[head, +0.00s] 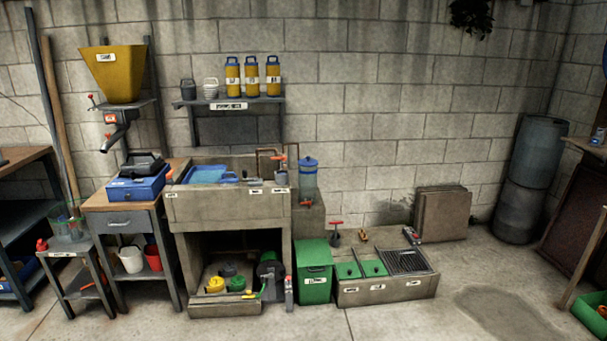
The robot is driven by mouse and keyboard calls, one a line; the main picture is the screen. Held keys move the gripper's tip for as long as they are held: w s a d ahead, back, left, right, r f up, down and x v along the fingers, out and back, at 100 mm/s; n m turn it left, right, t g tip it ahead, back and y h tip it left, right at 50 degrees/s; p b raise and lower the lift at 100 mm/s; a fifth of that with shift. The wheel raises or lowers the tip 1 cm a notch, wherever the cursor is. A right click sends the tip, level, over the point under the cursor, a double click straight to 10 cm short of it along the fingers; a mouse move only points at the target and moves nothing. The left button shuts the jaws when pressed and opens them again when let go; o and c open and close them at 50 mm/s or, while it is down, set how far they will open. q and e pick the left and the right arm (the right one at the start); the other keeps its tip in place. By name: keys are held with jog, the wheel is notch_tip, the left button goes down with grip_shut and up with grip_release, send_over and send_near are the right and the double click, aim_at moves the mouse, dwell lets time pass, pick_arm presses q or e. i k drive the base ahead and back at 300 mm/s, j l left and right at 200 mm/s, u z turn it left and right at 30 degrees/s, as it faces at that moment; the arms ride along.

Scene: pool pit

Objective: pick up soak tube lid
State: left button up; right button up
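A clear bluish upright tube (308,187) stands on a low block just right of the concrete sink, in the middle of the head view. A blue lid (308,163) sits on top of it and looks closed. This looks like the soak tube and its lid, though no label can be read at this size. Neither of my grippers is in view, and nothing in view touches the lid.
The concrete sink (230,205) with a blue tray (208,174) stands left of the tube. A green bin (314,285) and a low trough (388,290) are on the floor in front. A wall shelf (230,101) holds several bottles.

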aim_at(307, 162)
jog(key=i+z, duration=0.3)
jog(key=i, duration=1.4)
